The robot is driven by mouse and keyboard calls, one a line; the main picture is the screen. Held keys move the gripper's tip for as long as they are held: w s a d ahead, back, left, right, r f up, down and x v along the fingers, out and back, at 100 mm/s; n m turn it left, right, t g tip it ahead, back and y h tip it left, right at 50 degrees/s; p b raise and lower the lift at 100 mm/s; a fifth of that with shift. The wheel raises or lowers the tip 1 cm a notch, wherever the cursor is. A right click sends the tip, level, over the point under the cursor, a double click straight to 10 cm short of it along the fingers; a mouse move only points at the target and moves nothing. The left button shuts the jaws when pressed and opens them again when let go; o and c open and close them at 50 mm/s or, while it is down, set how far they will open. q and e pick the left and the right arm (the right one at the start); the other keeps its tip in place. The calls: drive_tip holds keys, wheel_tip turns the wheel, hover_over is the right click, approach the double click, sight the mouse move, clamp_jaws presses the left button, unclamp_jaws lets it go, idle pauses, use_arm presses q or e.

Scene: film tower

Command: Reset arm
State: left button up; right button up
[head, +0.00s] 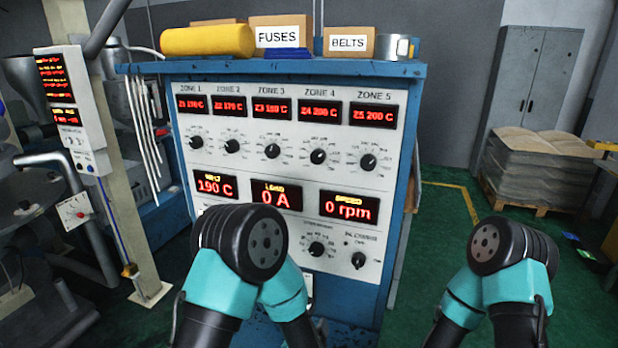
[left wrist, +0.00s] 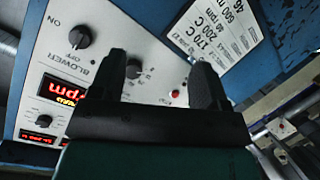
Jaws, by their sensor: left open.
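My left gripper (left wrist: 160,90) shows in the left wrist view with its two black fingers apart and nothing between them. It is in front of the control panel (left wrist: 100,40), near the blower knob (left wrist: 80,36) and a smaller knob (left wrist: 133,68). I cannot tell whether the fingers touch the panel. In the head view both my arms show only their black and teal links, and neither gripper is visible. The control panel (head: 290,172) is on a blue cabinet with zone displays, knobs and readouts of 190 C, 0 A and 0 rpm.
Boxes marked FUSES (head: 279,36) and BELTS (head: 348,42) and a yellow roll (head: 206,41) lie on the cabinet top. A post with a display (head: 70,95) stands at left. A pallet of stacked sheets (head: 548,168) is at back right. Green floor (head: 425,250) is clear between.

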use_arm(q)
drive_tip(key=s+a+f+g+y, duration=0.1)
drive_tip(key=s+a+f+g, duration=0.25)
drive_tip(key=a+f, duration=0.3)
drive_tip(key=s+a+f+g, duration=0.3)
drive_tip(key=a+f+g, duration=0.15)
drive_tip(key=a, duration=0.35)
drive_tip(key=s+a+f+g, duration=0.5)
drive_tip(key=s+a, duration=0.4)
drive_tip(key=s, duration=0.3)
drive_tip(key=shift+f+m, duration=0.2)
drive_tip(key=shift+m, duration=0.2)
drive_tip(key=shift+o, duration=0.5)
